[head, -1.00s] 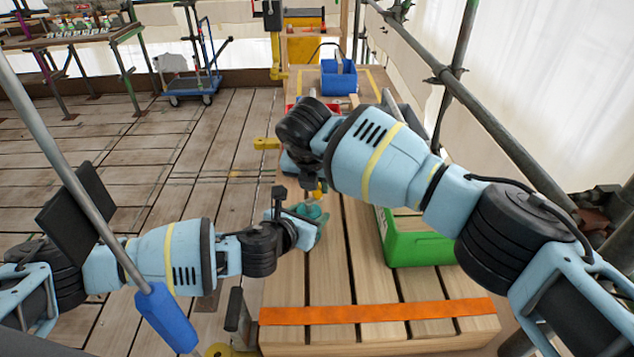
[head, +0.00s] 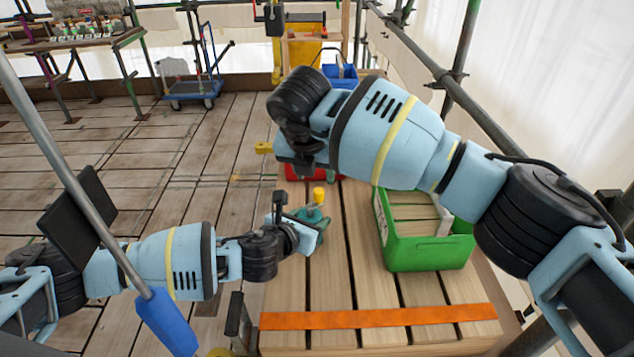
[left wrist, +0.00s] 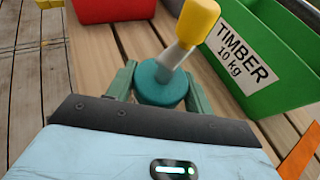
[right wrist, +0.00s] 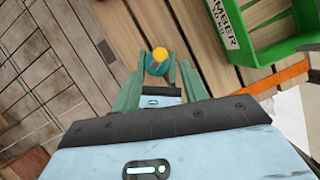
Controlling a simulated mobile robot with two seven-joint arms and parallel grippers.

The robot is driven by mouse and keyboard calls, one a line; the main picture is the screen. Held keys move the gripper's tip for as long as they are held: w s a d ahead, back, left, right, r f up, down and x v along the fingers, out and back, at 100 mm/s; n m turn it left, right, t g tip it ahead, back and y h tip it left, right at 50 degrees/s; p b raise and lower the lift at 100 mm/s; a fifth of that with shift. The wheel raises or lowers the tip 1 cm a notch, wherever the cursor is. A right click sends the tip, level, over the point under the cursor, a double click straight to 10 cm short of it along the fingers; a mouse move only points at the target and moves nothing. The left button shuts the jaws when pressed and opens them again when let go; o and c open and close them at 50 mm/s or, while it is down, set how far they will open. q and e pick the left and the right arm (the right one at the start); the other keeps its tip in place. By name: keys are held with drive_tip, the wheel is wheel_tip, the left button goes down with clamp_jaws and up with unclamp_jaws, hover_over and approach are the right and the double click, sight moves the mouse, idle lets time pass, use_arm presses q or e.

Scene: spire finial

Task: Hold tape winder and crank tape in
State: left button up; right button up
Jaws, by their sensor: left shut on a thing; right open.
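The tape winder is a round teal body (left wrist: 155,84) with a grey crank arm and a yellow knob (left wrist: 197,18). In the head view its yellow knob (head: 318,194) stands up above the timber deck. My left gripper (head: 305,228) is shut on the winder's body, one finger on each side in the left wrist view (left wrist: 160,92). My right gripper (head: 297,165) is open and empty, raised above the winder and apart from it. In the right wrist view the yellow knob (right wrist: 160,54) shows beyond the open fingers (right wrist: 160,80). No tape can be made out.
A green timber crate (head: 428,255) stands right of the winder. A red bin (head: 325,176) sits behind it, partly hidden by my right arm, and a blue bin (head: 342,75) is farther back. An orange strip (head: 380,317) crosses the deck's near end. A yellow clamp (head: 264,148) sticks out at the left edge.

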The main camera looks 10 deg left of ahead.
drive_tip(key=shift+v, duration=2.65)
use_arm(q)
drive_tip(key=o, duration=1.1)
drive_tip(key=shift+v, duration=3.8)
